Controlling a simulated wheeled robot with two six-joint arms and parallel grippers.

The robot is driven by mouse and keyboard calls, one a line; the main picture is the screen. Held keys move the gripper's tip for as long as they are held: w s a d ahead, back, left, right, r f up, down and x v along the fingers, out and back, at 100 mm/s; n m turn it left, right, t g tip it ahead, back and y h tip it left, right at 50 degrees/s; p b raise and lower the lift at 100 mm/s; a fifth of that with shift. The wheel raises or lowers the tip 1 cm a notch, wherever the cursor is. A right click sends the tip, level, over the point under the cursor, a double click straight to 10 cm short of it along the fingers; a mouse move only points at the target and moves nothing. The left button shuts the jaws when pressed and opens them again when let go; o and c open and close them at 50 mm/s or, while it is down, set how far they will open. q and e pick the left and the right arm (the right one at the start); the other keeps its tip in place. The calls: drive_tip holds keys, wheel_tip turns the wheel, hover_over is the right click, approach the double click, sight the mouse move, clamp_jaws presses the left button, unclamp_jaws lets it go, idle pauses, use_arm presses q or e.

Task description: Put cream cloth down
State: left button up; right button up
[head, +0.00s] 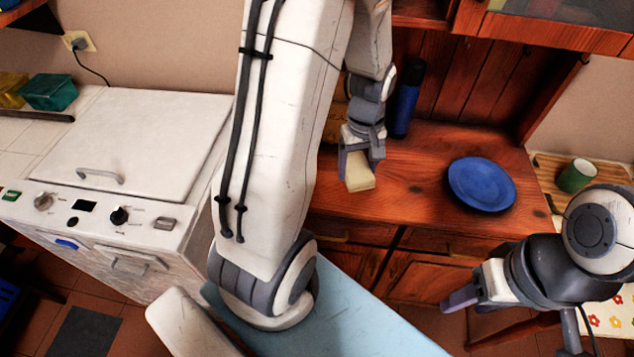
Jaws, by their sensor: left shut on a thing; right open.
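The cream cloth (359,178) is a small folded piece between the fingers of my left gripper (359,160). My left gripper is shut on it over the left part of the dark wood counter (425,185). I cannot tell whether the cloth touches the counter. My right gripper (462,304) is open and empty at the lower right, in front of the wooden cabinet and low beside the flowered cloth. My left arm hides part of the counter's left end.
A blue plate (481,184) lies on the counter to the right. A dark blue bottle (405,98) stands behind my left gripper. A green mug (575,176) is on a side surface at the far right. The counter between gripper and plate is clear. A white stove (130,150) stands left.

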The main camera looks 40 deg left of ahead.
use_arm(q)
drive_tip(key=a+f, duration=0.2)
drive_tip(key=a, duration=0.1)
drive_tip(key=a+f+p, duration=0.1)
drive_tip(key=a+f, duration=0.1)
drive_tip(key=a, duration=0.2)
drive_tip(key=s+a+f, duration=0.1)
drive_tip(key=a+f, duration=0.1)
drive_tip(key=a, duration=0.1)
drive_tip(key=shift+s+a+f+p, duration=0.1)
drive_tip(key=shift+a+f+p, duration=0.05)
drive_tip(key=shift+a+p, duration=0.15)
wheel_tip(320, 180, down, 4)
drive_tip(key=shift+r+p, duration=0.15)
drive_tip(key=shift+p, duration=0.3)
drive_tip(key=shift+f, duration=0.2)
drive_tip(key=shift+f, duration=0.2)
drive_tip(key=o, duration=1.4)
drive_tip(key=shift+c, duration=0.2)
drive_tip(key=shift+r, duration=0.1)
